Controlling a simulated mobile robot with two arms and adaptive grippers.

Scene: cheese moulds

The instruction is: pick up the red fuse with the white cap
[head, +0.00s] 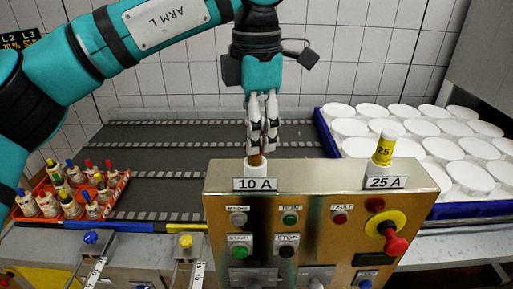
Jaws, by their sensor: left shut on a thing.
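My left gripper (262,145) points straight down over the 10 A place on top of the control box. Its fingers are shut on the red fuse (256,160), of which only a small reddish-brown part shows below the fingertips. Its white cap is hidden by the fingers. The fuse stands upright, directly above a white holder (256,173) behind the 10 A label (255,184); I cannot tell whether it is still seated. My right gripper is not in view.
A yellow fuse marked 25 (384,149) stands upright in the 25 A holder (380,171). The brassy control box (328,214) carries buttons and a red emergency knob (394,240). White moulds (466,174) fill a blue tray at right. An orange crate (112,193) holds several small bottles at left.

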